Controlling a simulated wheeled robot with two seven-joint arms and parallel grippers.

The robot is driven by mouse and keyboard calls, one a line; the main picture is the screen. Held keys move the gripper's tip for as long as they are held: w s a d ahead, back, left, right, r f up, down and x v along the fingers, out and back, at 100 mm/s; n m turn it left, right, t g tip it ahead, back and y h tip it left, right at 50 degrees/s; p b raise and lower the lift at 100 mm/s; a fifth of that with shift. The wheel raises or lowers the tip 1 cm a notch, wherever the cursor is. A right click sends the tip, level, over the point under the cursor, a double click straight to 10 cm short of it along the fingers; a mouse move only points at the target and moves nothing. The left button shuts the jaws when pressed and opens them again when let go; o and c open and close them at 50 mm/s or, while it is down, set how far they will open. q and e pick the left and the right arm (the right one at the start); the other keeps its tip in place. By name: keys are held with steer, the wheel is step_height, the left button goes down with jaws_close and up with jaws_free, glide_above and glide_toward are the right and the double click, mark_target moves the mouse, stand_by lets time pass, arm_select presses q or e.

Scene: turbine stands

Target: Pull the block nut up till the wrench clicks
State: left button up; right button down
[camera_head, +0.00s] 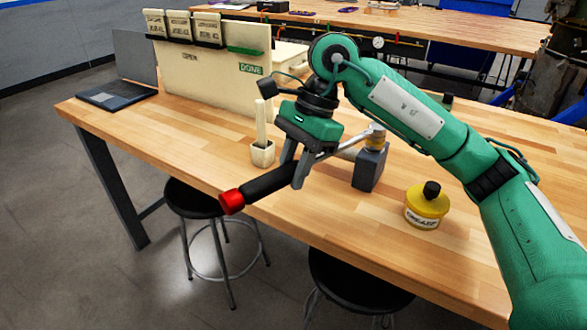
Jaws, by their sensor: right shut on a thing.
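The torque wrench (265,184) has a black handle, a red end and a silver shaft. My right gripper (293,174) is shut on its handle, with the red end sticking out toward the lower left past the table's front edge. The shaft runs right and away to a brass-coloured nut (377,138) on top of the dark grey block (369,167), which stands on the wooden table. The wrench head seems to sit at the nut; the exact fit is too small to tell. My left gripper is out of view.
A yellow grease tub (427,208) stands right of the block. A small pot with a brush (262,152) stands left of my gripper. Black stools (190,198) stand before the table (190,140).

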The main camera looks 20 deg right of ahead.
steer(key=shift+d+f, duration=0.1)
steer(key=shift+d, duration=0.05)
steer(key=shift+w+r+p, duration=0.25)
steer(key=shift+r+p, duration=0.1)
steer(key=shift+r, duration=0.15)
steer(key=shift+d+r, duration=0.15)
steer(key=shift+r, duration=0.1)
steer(key=shift+r+p, duration=0.45)
steer(key=shift+r, duration=0.15)
steer(key=shift+s+d+r, duration=0.1)
steer(key=shift+r, duration=0.4)
steer(key=shift+r+p, duration=0.7)
steer(key=shift+r, duration=0.25)
steer(key=shift+a, duration=0.2)
